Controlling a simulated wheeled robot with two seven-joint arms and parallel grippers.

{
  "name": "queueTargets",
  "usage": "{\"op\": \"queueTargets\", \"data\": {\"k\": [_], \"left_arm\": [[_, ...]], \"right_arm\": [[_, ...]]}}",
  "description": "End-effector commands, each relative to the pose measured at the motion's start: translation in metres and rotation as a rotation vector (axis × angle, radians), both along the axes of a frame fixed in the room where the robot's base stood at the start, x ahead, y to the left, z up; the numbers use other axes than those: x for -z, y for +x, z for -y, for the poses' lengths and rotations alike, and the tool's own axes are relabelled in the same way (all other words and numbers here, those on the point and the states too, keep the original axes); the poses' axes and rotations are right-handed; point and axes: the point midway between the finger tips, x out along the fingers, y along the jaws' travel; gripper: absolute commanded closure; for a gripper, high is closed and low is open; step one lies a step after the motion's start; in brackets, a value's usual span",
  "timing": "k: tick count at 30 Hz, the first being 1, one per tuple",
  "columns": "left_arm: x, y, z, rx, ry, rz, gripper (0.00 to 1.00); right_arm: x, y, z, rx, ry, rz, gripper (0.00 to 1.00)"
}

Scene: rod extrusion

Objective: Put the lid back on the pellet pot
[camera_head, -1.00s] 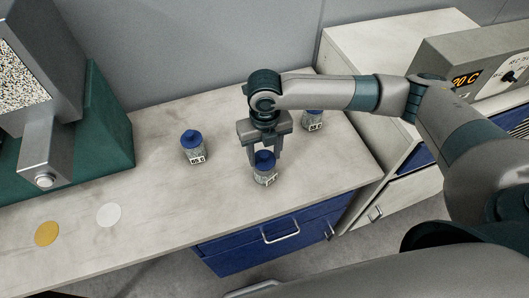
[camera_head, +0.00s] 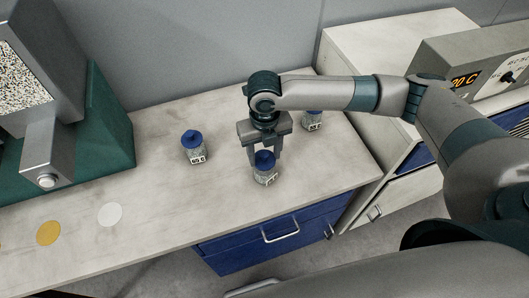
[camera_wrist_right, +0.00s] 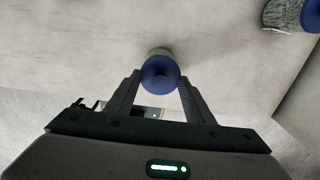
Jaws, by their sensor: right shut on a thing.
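A small clear pellet pot (camera_head: 265,178) with a white label stands upright near the front of the bench. A blue lid (camera_head: 264,159) with a raised knob is at its top; I cannot tell whether it is fully seated. My right gripper (camera_head: 265,152) points down over this pot and is shut on the blue lid. In the right wrist view the lid (camera_wrist_right: 160,73) sits between the fingertips (camera_wrist_right: 160,80) and hides most of the pot. My left gripper is not in view.
Two similar pots with blue lids stand on the bench, one to the left (camera_head: 194,148) and one behind the gripper at the right (camera_head: 313,121). A grey and green machine (camera_head: 95,120) is at the left. White (camera_head: 110,214) and gold (camera_head: 49,232) discs lie at the front left.

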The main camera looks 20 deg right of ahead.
Motion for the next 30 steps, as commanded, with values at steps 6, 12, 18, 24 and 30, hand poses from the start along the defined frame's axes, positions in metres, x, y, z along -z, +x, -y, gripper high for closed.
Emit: {"op": "queueTargets", "data": {"k": [6,12,18,24,30], "left_arm": [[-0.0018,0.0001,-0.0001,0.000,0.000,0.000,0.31],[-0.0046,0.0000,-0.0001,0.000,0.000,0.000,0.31],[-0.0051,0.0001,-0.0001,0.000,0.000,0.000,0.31],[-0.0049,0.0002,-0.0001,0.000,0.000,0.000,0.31],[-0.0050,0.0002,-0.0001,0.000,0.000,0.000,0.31]], "right_arm": [[0.0002,0.0000,0.0000,0.000,0.000,0.000,0.73],[0.0017,0.0001,-0.0001,0.000,0.000,0.000,0.73],[0.0030,0.0001,-0.0002,0.000,0.000,0.000,0.73],[0.0031,0.0000,-0.0001,0.000,0.000,0.000,0.73],[0.0029,0.0000,-0.0001,0.000,0.000,0.000,0.73]]}}
